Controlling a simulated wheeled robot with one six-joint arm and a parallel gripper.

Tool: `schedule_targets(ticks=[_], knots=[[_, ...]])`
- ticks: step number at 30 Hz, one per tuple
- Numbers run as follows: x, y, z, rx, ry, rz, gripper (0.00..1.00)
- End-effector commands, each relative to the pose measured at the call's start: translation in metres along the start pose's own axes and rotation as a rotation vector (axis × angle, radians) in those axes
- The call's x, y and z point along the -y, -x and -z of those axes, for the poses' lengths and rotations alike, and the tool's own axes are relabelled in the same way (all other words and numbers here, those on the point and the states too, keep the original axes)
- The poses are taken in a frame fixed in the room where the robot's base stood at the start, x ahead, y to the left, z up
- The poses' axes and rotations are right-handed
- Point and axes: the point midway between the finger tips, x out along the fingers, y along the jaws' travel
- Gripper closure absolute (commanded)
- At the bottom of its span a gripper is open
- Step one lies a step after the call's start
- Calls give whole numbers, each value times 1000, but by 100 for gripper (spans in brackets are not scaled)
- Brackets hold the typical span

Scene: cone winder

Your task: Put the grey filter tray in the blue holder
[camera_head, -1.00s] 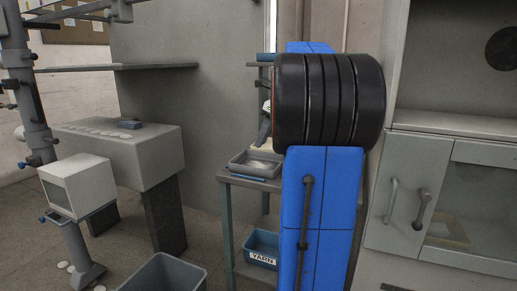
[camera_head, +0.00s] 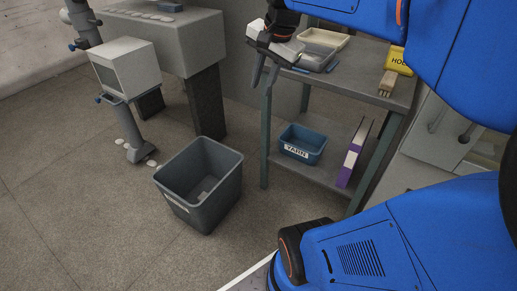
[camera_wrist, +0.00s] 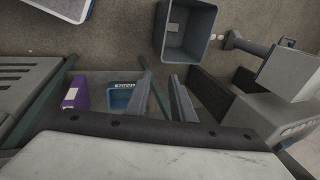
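A small blue-grey piece (camera_head: 170,8) sits on the grey machine at the back left. I cannot tell whether either is the blue holder. My wrist hides part of the table corner.
A cream tray (camera_head: 327,37), a wooden brush (camera_head: 388,83) and a yellow box (camera_head: 399,59) are on the table (camera_head: 358,83). A blue YARN bin (camera_head: 303,143) and purple folder (camera_head: 350,165) are on the shelf below. A grey bin (camera_head: 200,190) stands on open floor.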

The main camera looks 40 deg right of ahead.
Motion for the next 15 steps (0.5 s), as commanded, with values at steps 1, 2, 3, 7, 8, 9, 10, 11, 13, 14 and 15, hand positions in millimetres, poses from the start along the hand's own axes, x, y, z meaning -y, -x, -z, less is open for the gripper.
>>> schedule_targets(ticks=[1, 2, 3, 7, 8, 9, 10, 11, 13, 14, 15], knots=[[-10, -6, -22, -6, 121, 3, 78], [-16, -10, -32, -12, 197, 5, 78], [-24, -15, -46, -19, 299, 6, 78], [-54, -35, -86, -43, 626, 13, 78], [-61, -40, -93, -49, 696, 14, 78], [-69, -46, -102, -57, 786, 16, 78], [-75, -50, -108, -62, 848, 18, 78], [-81, -54, -114, -66, 906, 18, 78], [-93, -62, -124, -77, 1021, 20, 78], [-96, -65, -127, -82, 1060, 21, 78], [-101, -68, -131, -85, 1104, 22, 78]])
